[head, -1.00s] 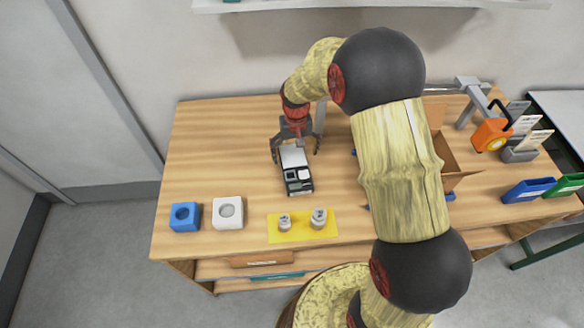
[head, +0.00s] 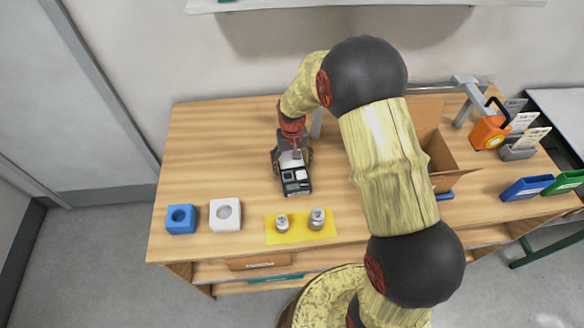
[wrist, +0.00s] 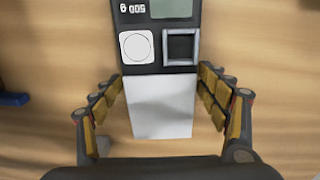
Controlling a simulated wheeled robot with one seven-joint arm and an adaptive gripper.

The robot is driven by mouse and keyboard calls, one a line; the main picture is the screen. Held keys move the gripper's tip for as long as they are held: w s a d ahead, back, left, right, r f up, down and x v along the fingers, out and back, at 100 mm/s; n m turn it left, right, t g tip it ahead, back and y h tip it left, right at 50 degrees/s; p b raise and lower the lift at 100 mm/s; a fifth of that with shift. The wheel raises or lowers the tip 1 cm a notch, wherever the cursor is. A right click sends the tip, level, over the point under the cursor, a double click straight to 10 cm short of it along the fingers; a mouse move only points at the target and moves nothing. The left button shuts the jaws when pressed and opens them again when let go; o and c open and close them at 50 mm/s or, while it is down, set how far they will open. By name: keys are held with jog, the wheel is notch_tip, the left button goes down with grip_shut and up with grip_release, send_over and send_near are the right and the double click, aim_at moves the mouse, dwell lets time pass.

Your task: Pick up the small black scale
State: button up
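The small black scale (head: 296,183) lies on the wooden table (head: 215,155). It has a light grey plate at its far end, with a round white pad and a square frame on its black part. In the wrist view the scale (wrist: 157,60) runs up the middle, its display partly cut off at the top. My gripper (head: 293,158) is at the scale's far end, one finger on each side. In the wrist view the fingertips of my gripper (wrist: 162,82) sit against both side edges. The scale appears to rest on the table.
A yellow mat (head: 300,236) holds two metal weights. An open cardboard box (head: 455,165) is to the right, partly behind my arm. Blue (head: 527,189) and green bins stand far right.

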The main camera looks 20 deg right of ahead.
jog(key=c, duration=1)
